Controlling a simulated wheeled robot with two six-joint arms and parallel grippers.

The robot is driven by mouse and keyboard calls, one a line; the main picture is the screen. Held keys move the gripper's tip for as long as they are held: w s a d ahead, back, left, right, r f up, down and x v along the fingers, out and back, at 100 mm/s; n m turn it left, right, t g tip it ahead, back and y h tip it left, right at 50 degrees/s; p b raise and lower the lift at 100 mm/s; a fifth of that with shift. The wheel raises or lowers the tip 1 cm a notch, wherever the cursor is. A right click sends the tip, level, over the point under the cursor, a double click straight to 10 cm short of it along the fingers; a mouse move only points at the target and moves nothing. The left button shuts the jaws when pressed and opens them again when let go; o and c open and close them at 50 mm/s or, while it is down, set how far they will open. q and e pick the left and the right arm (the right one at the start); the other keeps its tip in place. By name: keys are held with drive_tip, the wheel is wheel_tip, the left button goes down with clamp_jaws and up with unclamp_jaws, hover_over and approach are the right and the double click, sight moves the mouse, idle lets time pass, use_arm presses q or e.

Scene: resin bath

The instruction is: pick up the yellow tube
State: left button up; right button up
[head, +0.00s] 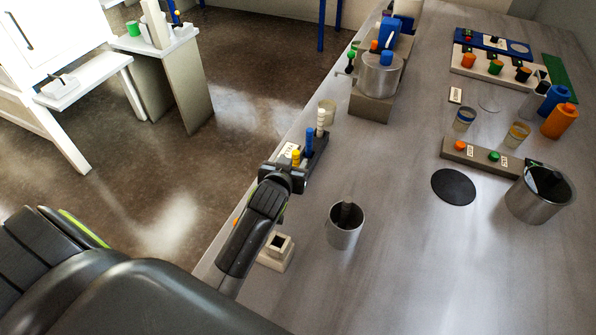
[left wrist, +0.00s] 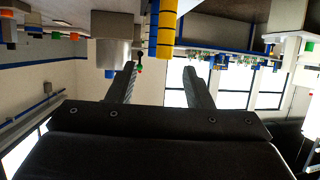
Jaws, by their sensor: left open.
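The yellow tube (head: 296,157) stands in a dark rack (head: 317,152) near the table's left edge, with a blue tube (head: 310,140) and a white tube (head: 321,119) beyond it. My left gripper (head: 286,172) is open and right beside the yellow tube, hiding part of it and of the rack. The left wrist view looks upside down. There the yellow tube (left wrist: 167,30) shows large, between the lines of the two open fingers (left wrist: 161,75), with blue beside it. I cannot tell whether a finger touches it. My right gripper is not in view.
A metal cup (head: 345,233) with a dark thing in it and a pale square holder (head: 276,252) stand near my left arm. A metal pot (head: 379,75) on a block stands farther back. A black disc (head: 453,186) and a larger metal vessel (head: 540,199) are at the right.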

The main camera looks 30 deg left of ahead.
sight(295, 164)
use_arm(q)
drive_tip(key=f+b, duration=0.2)
drive_tip(key=f, duration=0.1)
drive_tip(key=shift+w+f+b, duration=0.2)
drive_tip(key=shift+f+b, duration=0.05)
drive_tip(key=shift+b, duration=0.1)
drive_tip(key=x, duration=0.3)
drive_tip(key=shift+w+a+f, duration=0.15)
drive_tip(key=shift+w+f, duration=0.05)
drive_tip(key=shift+f, duration=0.3)
drive_tip(key=x, duration=0.1)
drive_tip(key=p+x, duration=0.1)
drive_tip(key=shift+w+a, duration=0.3)
drive_tip(key=shift+x, duration=0.8)
clamp_jaws()
